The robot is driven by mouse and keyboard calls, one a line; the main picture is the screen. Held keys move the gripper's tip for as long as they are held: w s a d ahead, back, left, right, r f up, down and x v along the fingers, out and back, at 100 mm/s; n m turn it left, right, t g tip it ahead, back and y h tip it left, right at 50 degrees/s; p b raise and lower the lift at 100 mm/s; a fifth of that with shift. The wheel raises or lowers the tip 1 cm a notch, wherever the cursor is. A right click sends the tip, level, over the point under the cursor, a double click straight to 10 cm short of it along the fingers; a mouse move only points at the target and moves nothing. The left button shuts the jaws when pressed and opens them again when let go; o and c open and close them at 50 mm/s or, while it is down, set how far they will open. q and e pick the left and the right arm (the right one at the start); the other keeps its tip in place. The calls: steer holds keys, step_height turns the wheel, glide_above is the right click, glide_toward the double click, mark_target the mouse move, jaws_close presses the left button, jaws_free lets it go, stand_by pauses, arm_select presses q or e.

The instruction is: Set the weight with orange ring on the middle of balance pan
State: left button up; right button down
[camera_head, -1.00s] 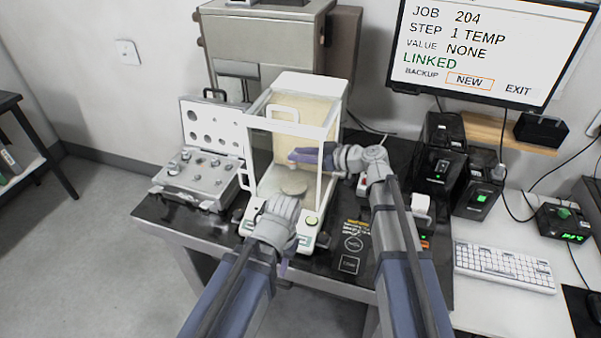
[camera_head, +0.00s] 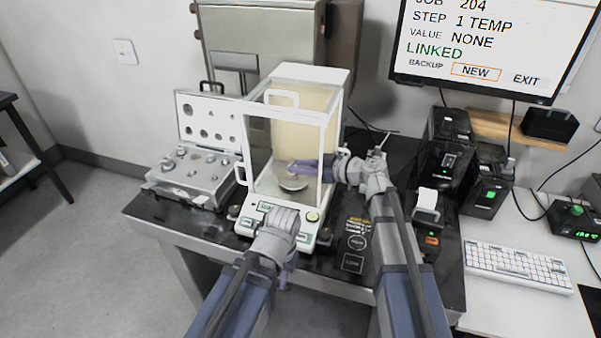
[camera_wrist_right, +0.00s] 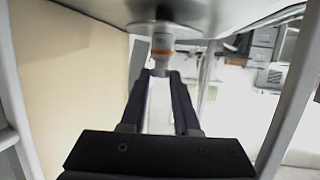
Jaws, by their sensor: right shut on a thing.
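The weight with the orange ring (camera_wrist_right: 162,47) is a small pale metal piece between the fingertips of my right gripper (camera_wrist_right: 160,73), which is shut on it. In the head view, my right gripper (camera_head: 294,166) reaches through the balance's right side, just above the pan (camera_head: 293,185). The weight is too small to make out clearly there. My left gripper (camera_head: 287,276) is low in front of the balance, its jaws mostly hidden by its wrist.
The balance's clear draft shield (camera_head: 328,130) has white posts close around my right gripper. An open weight case (camera_head: 160,188) stands at left. A small printer (camera_head: 427,216) stands right of the balance, beyond my right arm. The monitor (camera_head: 480,45) reads LINKED.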

steer(key=shift+r, duration=0.1)
steer(key=c, duration=0.6)
jaws_free()
steer(key=shift+c, duration=0.2)
steer(key=shift+d+r, duration=0.1)
steer(key=p+v, duration=0.3)
steer(key=v, duration=0.9)
steer(key=shift+p, duration=0.35)
